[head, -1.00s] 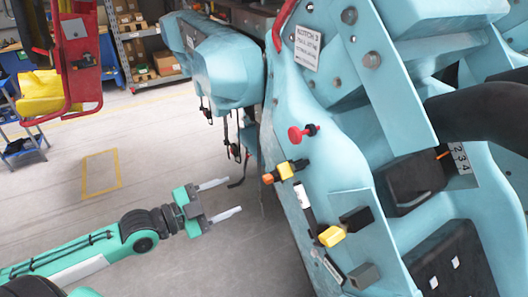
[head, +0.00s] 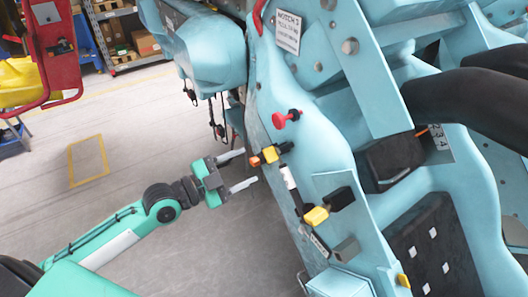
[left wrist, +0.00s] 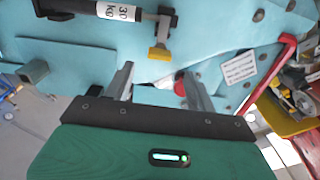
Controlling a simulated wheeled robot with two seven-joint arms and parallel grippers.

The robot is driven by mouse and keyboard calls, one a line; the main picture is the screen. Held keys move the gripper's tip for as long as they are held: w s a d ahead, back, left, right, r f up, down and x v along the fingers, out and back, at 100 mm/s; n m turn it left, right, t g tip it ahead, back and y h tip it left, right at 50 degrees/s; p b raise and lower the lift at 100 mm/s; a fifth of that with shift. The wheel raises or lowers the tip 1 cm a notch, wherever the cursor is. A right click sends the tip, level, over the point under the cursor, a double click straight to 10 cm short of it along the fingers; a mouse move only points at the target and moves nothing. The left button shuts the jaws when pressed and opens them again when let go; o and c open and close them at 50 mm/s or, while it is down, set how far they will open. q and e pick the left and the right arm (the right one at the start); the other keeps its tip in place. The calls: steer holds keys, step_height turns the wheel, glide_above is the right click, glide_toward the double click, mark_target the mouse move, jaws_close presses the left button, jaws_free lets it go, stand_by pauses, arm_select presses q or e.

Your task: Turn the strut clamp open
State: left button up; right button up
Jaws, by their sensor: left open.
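A strut with a white label (head: 288,176) lies along the side of the light-blue coaster car. At its upper end is a small yellow, orange and black piece (head: 270,155), which looks like the strut clamp. In the left wrist view the strut's "30 kg" label (left wrist: 118,12) is at the top, with a yellow tab (left wrist: 159,54) below its black end bracket. My left gripper (head: 238,170) is open and empty, just left of the clamp in the head view, with no clear contact. In the left wrist view the tab is just beyond the fingertips (left wrist: 155,74). My right gripper is out of view.
A red knob (head: 285,118) is above the clamp; a finger partly hides it in the left wrist view. A yellow block (head: 316,216), black block (head: 338,199) and grey block (head: 346,250) are lower on the car. Open floor (head: 130,130) lies left.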

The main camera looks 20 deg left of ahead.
mark_target(269, 155)
arm_select(q)
steer(key=p+x, duration=0.2)
steer(key=x, duration=0.4)
steer(key=shift+w+d+p, duration=0.3)
steer(key=shift+p, duration=0.1)
steer(key=c, duration=1)
